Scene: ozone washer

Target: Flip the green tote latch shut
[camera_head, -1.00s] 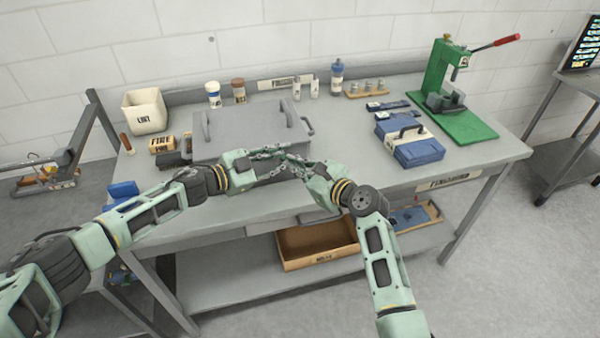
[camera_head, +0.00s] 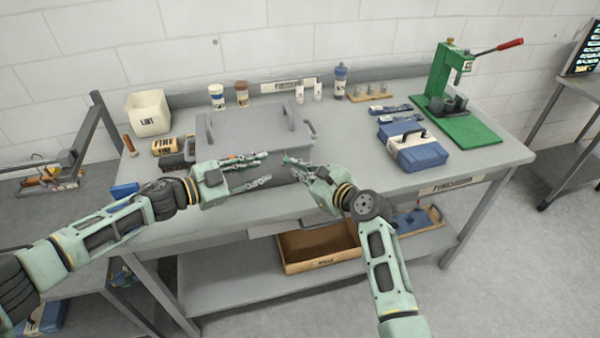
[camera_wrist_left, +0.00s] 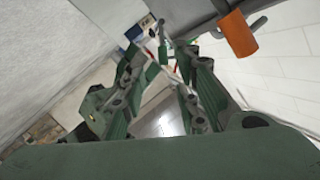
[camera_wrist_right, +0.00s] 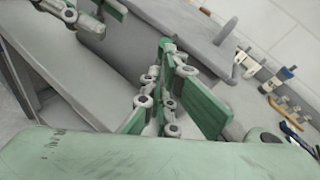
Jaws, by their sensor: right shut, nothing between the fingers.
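The grey tote (camera_head: 245,122) with its handled lid stands at the back left of the bench. My left gripper (camera_head: 268,169) is open and empty at the tote's front, its fingers apart in the left wrist view (camera_wrist_left: 155,58). An orange cylindrical piece (camera_wrist_left: 238,36) shows by the tote's grey edge there. My right gripper (camera_head: 287,161) is shut and empty near the tote's front right. In the right wrist view its closed tips (camera_wrist_right: 167,46) overlap the tote's grey wall (camera_wrist_right: 150,35). I cannot separate the green latch from my green fingers.
Bottles line the back. A blue case (camera_head: 413,150) and a green press (camera_head: 455,105) stand right. The bench between tote and case is clear.

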